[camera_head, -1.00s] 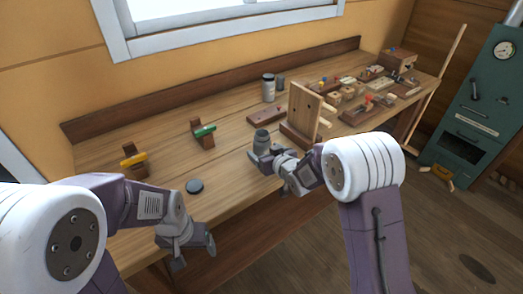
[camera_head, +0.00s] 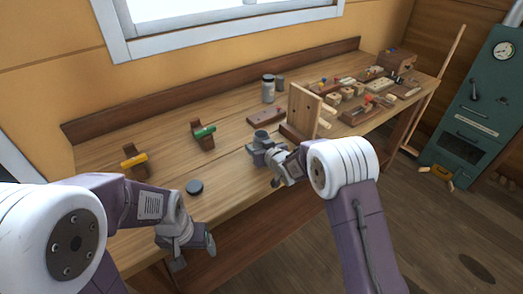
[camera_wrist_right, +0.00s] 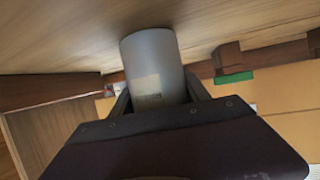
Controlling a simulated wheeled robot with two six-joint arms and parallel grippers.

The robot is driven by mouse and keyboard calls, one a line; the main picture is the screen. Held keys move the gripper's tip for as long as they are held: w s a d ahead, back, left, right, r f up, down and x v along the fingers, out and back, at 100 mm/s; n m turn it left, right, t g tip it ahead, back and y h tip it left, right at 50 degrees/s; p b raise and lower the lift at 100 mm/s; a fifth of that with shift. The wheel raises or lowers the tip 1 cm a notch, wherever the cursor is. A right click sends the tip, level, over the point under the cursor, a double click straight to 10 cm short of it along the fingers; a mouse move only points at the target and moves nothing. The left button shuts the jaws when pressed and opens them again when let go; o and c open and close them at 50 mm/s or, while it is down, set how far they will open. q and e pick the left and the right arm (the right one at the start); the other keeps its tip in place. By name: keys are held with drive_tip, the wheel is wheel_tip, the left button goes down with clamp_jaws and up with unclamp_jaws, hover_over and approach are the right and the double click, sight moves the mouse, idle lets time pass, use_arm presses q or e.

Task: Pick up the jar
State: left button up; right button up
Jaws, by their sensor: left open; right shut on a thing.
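A grey cylindrical jar (camera_head: 261,135) is at the front edge of the workbench, left of the upright wooden board. My right gripper (camera_head: 262,154) is shut around its side; only its upper part shows above the fingers. The right wrist view shows the grey jar (camera_wrist_right: 153,65) with a pale label patch, between the two fingers (camera_wrist_right: 158,100). I cannot tell whether the jar touches the bench. My left gripper (camera_head: 195,250) is open and empty, in front of the bench edge at lower left.
An upright wooden board (camera_head: 302,112) stands close right of the jar. A white-labelled jar (camera_head: 268,88) stands behind. Holders with a yellow-handled tool (camera_head: 134,161) and a green-handled tool (camera_head: 204,132) are at left. Trays of small parts (camera_head: 367,110) crowd the right; the bench's left front is mostly clear.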

wheel_tip(320, 180, up, 14)
drive_tip(key=p, duration=0.3)
drive_tip(key=shift+p, duration=0.3)
wheel_tip(320, 180, up, 14)
drive_tip(key=p, duration=0.9)
drive_tip(key=shift+a+r, duration=0.25)
drive_tip(key=shift+a, duration=0.05)
